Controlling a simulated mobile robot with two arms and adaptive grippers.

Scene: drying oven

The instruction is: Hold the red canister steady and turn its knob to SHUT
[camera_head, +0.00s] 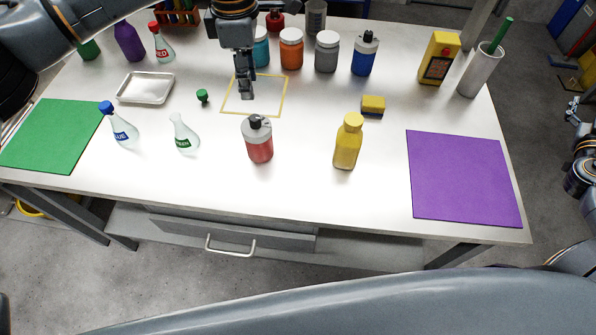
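The red canister (260,149) stands upright near the middle front of the white table. It has a grey upper part and a black knob (257,121) on top; the knob's setting and any SHUT mark are too small to read. My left gripper (246,94) points down over the yellow-outlined square (231,111), behind the canister and apart from it. Its fingers look narrow from here, and I cannot tell whether they are open or shut. My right arm shows at the right edge, off the table; its fingers cannot be made out clearly.
A yellow bottle (347,146) stands right of the canister and a green-labelled flask (184,137) left of it. A similar blue canister (363,60) stands among jars at the back. A green mat (50,140) and a purple mat (464,180) lie at the sides.

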